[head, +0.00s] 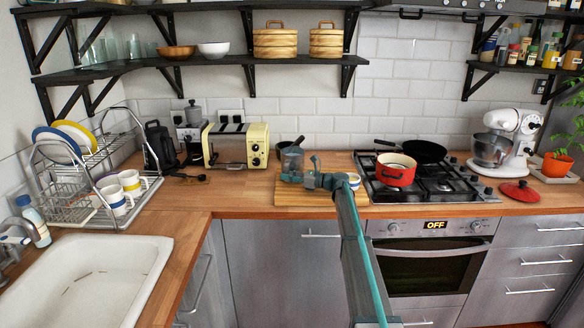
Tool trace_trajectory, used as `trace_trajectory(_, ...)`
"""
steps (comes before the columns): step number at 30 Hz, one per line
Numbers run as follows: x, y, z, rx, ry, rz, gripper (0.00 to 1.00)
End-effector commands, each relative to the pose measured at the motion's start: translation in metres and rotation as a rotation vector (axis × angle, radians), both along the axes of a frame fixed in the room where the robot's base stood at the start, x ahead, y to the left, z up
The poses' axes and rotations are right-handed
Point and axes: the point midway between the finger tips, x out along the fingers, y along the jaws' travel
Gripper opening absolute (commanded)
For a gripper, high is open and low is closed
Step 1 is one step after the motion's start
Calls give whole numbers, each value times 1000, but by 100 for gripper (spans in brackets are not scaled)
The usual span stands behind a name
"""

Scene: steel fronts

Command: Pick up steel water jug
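A small grey, jug-like vessel (292,160), likely the steel water jug, stands upright near the left of the wooden cutting board (320,198). My arm reaches in from the bottom of the head view over the counter front. My gripper (292,176) points left and is at the vessel's lower part, overlapping it in the picture. The fingers are too small and partly hidden to tell whether they touch the vessel or are closed around it.
A dark pan (284,146) lies behind the vessel. A cream toaster (236,146) is to the left. A red pot (395,170) sits on the hob.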

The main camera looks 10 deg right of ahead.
Motion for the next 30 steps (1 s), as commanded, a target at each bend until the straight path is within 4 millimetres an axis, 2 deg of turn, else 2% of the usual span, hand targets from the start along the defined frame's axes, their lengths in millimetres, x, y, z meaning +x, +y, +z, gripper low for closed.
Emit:
trace_trajectory(8, 3, 5, -1, 0, 0, -1, 20)
trace_trajectory(12, 3, 5, -1, 0, 0, -1, 0)
trace_trajectory(30, 3, 5, 2, 2, -3, -1, 0)
